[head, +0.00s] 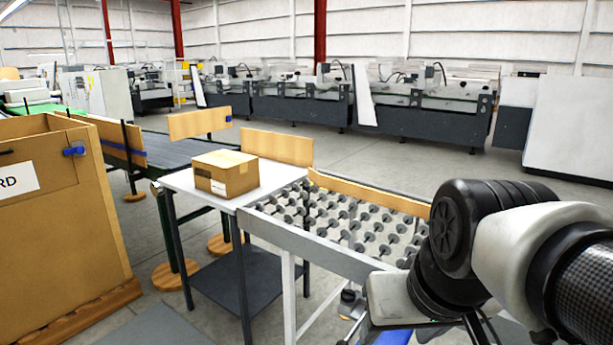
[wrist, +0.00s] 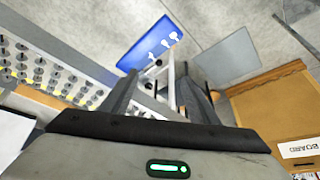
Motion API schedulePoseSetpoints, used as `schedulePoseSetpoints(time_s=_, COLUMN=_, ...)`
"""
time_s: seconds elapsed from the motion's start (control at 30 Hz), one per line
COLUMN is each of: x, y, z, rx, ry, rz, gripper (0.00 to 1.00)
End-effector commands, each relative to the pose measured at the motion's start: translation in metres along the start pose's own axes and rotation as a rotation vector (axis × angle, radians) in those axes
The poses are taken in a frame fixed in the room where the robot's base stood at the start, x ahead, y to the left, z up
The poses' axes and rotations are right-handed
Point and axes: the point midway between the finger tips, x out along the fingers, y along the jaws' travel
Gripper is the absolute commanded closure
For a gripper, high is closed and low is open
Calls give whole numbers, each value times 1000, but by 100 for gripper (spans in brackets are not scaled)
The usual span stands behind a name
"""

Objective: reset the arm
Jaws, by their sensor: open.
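My arm reaches in from the right edge of the head view and bends down near the roller table. My gripper (wrist: 160,88) shows in the wrist view with its two dark fingers spread apart and nothing held between them. In the head view, only a small part of the fingers shows at the bottom edge, below the black wrist joint.
A roller table (head: 345,262) stands left of my arm. A closed cardboard box (head: 225,173) sits on the white side table (head: 180,180). A large cardboard bin (head: 75,250) stands at left. A blue tool-marked panel (wrist: 150,45) lies below the gripper. Machines line the back.

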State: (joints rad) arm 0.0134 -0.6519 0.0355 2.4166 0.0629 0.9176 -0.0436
Motion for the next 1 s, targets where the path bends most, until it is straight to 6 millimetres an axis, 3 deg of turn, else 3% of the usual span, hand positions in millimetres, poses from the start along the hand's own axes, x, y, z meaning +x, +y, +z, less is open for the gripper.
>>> schedulePoseSetpoints(time_s=0.13, x=-4, y=19, z=27, rx=33, ry=39, rz=40, gripper=45)
schedulePoseSetpoints(time_s=0.2, x=-27, y=17, z=12, rx=30, ry=33, rz=38, gripper=45)
schedulePoseSetpoints(time_s=0.63, x=-109, y=15, z=-29, rx=28, ry=32, rz=38, gripper=45)
schedulePoseSetpoints(time_s=1.0, x=-115, y=14, z=-32, rx=28, ry=32, rz=38, gripper=45)
